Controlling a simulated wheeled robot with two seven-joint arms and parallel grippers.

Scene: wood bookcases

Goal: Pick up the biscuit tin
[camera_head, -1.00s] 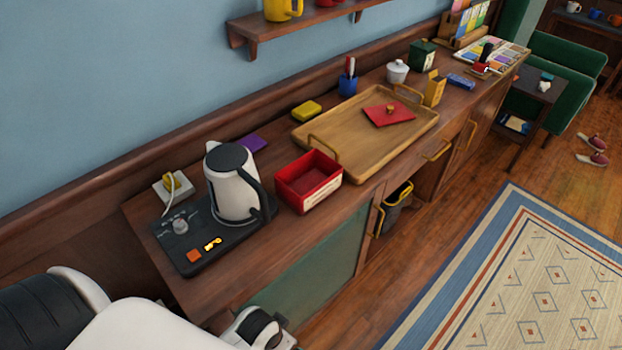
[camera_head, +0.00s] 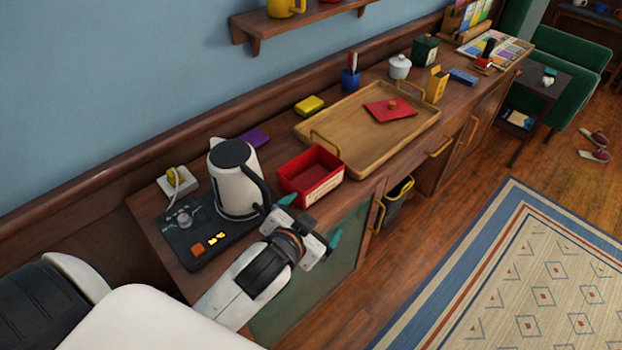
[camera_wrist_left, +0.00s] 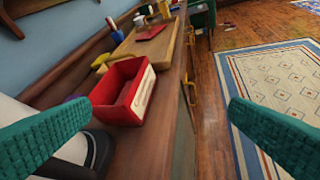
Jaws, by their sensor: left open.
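The biscuit tin appears to be the open red box (camera_head: 311,189) with a pale label on its front, standing upright on the wooden counter just right of the kettle. Its inside looks empty. In the left wrist view the red tin (camera_wrist_left: 120,100) shows ahead, between the fingers and left of centre. My right gripper is not in view.
A white kettle (camera_head: 233,190) on a dark base stands close left of the tin. The wooden tray (camera_head: 345,138) with raised handles is just right of it. A purple item (camera_head: 254,138) and a yellow item (camera_head: 309,105) lie behind. A bin (camera_head: 394,207) is below the counter.

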